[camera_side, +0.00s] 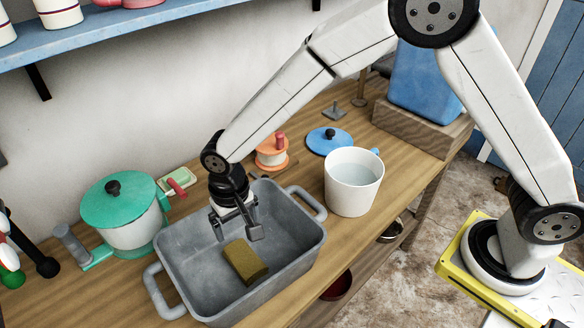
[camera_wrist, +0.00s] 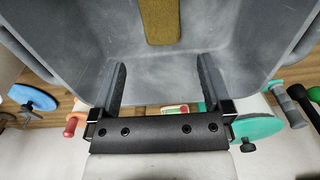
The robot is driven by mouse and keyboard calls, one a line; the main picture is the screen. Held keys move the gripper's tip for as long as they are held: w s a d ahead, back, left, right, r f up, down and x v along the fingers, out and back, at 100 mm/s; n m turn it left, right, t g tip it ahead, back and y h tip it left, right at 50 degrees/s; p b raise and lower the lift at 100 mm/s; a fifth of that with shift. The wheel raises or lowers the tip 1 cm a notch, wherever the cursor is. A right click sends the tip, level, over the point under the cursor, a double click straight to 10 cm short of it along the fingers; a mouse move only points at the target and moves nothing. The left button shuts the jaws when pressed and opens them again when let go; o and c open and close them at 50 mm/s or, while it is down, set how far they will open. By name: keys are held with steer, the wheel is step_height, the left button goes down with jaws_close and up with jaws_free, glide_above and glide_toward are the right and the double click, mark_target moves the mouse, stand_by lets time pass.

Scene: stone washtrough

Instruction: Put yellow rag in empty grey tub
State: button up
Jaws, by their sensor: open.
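The yellow rag (camera_side: 245,262) is a folded, mustard-brown block lying on the floor of the grey tub (camera_side: 178,272). The tub is a rectangular basin with a looped handle at each end, and it holds only the rag. My gripper (camera_side: 236,230) hangs over the back part of the tub, with its two fingers apart and nothing between them. In the wrist view my gripper (camera_wrist: 163,66) is open, and the rag (camera_wrist: 158,22) lies beyond the fingertips at the top edge, apart from them and partly cut off.
A white mug of water (camera_side: 353,182) stands right of the tub. A green-lidded pot (camera_side: 125,215) stands to the left. An orange spool (camera_side: 271,153), a soap dish (camera_side: 178,180) and a blue lid (camera_side: 328,141) lie behind. A blue shelf (camera_side: 120,35) runs above.

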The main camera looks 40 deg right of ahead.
steer(key=shift+d, duration=0.1)
steer(key=s+d+r+t, duration=0.1)
steer(key=s+d, duration=0.3)
steer(key=d, duration=0.4)
steer(key=s+d+r, duration=0.3)
steer(key=s+d, duration=0.1)
steer(key=d, duration=0.4)
steer(key=s+d+r+n+t, duration=0.1)
steer(key=s+d, duration=0.3)
steer(key=d, duration=0.4)
steer(key=shift+r+t, duration=0.3)
steer(key=shift+r, duration=0.4)
steer(key=shift+w, duration=0.1)
